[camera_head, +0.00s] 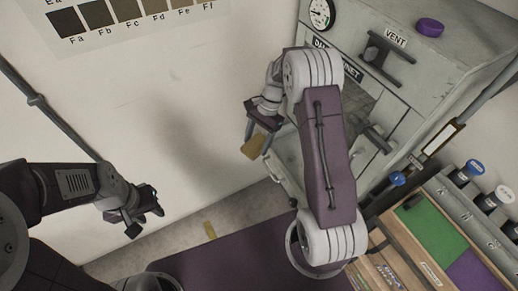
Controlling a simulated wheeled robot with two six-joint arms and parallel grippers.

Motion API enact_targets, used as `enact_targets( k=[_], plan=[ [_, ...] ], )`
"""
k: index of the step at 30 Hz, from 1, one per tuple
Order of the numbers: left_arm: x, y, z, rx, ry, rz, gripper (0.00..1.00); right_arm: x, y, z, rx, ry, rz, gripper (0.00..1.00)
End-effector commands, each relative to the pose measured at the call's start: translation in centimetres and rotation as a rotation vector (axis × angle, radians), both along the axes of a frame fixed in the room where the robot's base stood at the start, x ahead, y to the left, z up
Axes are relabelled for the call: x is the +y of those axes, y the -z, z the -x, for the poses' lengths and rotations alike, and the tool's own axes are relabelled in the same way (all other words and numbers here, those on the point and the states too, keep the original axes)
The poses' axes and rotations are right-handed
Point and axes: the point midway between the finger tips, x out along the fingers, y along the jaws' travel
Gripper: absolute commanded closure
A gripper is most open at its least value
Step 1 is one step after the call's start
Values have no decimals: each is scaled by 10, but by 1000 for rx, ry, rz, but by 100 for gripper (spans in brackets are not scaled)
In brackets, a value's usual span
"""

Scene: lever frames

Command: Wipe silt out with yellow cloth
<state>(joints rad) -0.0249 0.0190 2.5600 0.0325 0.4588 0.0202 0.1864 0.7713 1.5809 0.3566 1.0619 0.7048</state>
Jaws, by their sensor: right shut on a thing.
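My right gripper (256,138) is shut on a small mustard-yellow cloth (254,147), which hangs at its fingertips. It is held in front of the left side of the grey cabinet (455,45), close to the white wall. I cannot tell whether the cloth touches anything. My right arm covers part of the cabinet front, its label and a dark window (356,105). I cannot make out any silt. My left gripper (146,222) is at the lower left, away from the cabinet, with its fingers apart and empty.
The cabinet carries a gauge (320,13), a VENT lever (386,52), a lower handle (374,137) and a purple knob (430,27) on top. A colour chart (125,15) hangs on the wall.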

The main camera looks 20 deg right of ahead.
Motion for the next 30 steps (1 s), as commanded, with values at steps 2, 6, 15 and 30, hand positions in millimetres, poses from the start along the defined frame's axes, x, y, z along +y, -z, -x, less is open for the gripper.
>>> enact_targets(
  k=[2,6,15,30],
  plan=[
    [0,22,0,0,0,0,64,-7,21,-12,-1,179,-2,71],
    [0,54,0,0,0,0,64,-25,51,-37,0,545,-2,71],
    [0,150,0,0,0,0,64,-97,135,-85,-3,1352,-2,71],
    [0,249,0,0,0,0,64,-201,222,-90,1,1909,-1,71]
  ],
)
